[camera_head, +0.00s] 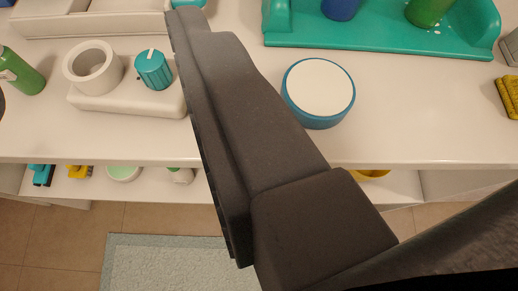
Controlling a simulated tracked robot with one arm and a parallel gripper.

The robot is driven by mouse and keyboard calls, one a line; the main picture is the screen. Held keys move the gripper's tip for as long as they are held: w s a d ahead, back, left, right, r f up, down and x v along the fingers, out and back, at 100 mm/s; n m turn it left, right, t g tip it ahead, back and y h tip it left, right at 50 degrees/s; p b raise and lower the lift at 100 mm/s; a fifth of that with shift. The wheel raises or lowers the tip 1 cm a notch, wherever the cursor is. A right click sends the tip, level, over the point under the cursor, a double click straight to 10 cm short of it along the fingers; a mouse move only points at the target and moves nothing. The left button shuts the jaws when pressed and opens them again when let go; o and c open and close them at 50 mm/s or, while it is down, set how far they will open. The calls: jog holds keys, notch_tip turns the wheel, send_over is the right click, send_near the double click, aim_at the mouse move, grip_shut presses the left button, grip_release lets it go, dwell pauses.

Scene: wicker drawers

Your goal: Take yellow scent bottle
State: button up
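I see no item that I can clearly make out as a yellow scent bottle. My dark gripper (190,14) reaches from the lower right up across the middle of the view, over the white counter (230,20). Its tip is near the top edge, beside a white tray. I see its long dark side, and nothing shows between its fingers; the frame does not show whether it is open or shut. It hides part of the counter and the shelf below.
On the counter are a teal-and-white round tin (318,91), a teal tray (380,30), a white holder (120,95) with a teal knob-like cap (153,69), a green bottle (22,72) and a yellow textured block (508,95). The lower shelf (410,188) holds small items, including a yellow one (78,171).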

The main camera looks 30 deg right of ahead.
jog(key=s+d+f+g+h+b, duration=0.15)
jog(key=d+f, duration=0.25)
jog(key=f, duration=0.6)
jog(key=shift+m+t+h, duration=0.25)
jog(key=shift+m+h, duration=0.1)
jog(key=shift+m, duration=0.05)
jog(key=x, duration=0.7)
jog(key=shift+w+f+b, duration=0.15)
jog(key=shift+w+b, duration=0.05)
jog(key=shift+b, duration=0.2)
jog(key=shift+w+d, duration=0.1)
jog(key=shift+w, duration=0.25)
jog(key=shift+b+x, duration=0.75)
jog(key=shift+x, duration=1.8)
jog(key=c, duration=1.1)
